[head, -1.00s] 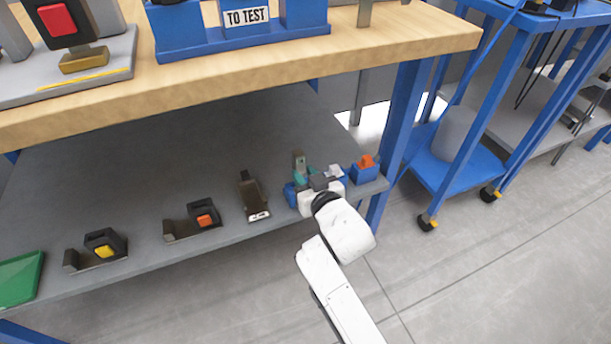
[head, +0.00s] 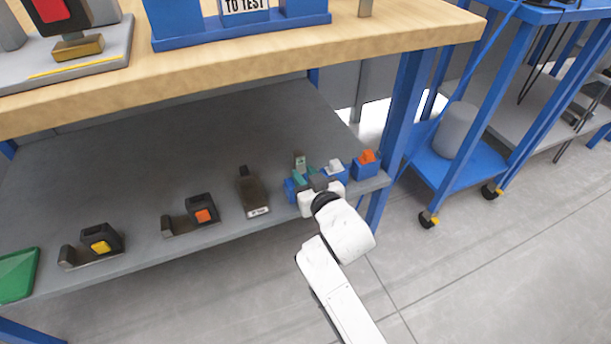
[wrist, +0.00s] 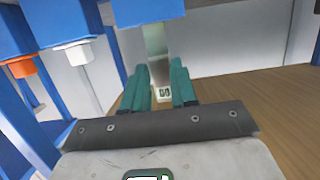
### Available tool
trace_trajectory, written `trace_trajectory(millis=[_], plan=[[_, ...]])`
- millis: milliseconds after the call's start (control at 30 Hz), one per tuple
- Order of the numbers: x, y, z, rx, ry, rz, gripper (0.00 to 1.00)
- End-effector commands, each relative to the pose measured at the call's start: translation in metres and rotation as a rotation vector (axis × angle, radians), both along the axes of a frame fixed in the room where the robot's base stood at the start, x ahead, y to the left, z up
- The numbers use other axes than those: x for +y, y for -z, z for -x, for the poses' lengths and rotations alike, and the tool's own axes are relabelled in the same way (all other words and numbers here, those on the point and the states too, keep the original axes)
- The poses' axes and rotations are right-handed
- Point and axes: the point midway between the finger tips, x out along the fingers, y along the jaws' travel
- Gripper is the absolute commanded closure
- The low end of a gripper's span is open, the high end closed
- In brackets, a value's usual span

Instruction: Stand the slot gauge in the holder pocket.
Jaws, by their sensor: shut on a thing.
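The slot gauge (head: 300,159) is a small grey upright piece with a pale label, held between my gripper's teal fingers (head: 304,178). In the wrist view, which looks upside down, the gauge (wrist: 157,48) stands between the fingers (wrist: 160,90), its labelled end away from the blue block. The blue holder block (head: 291,188) is at the shelf's right part, partly hidden by my gripper. It also shows in the wrist view (wrist: 135,10), where the gauge reaches its edge. I cannot tell whether the gauge's hidden end is inside the pocket.
Right of my gripper stand blue blocks with a white piece (head: 335,166) and an orange piece (head: 367,157). A dark bracket (head: 253,193) stands to the left. The wooden worktop (head: 400,45) overhangs the shelf, and a blue leg (head: 395,130) stands right.

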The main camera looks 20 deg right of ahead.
Motion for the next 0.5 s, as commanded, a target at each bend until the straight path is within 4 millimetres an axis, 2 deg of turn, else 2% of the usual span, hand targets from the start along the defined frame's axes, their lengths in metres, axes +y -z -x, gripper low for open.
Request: trace_trajectory(millis=[500], plan=[[0.0, 0.011, 0.0, -0.004, 0.0, 0.001, 1.0]])
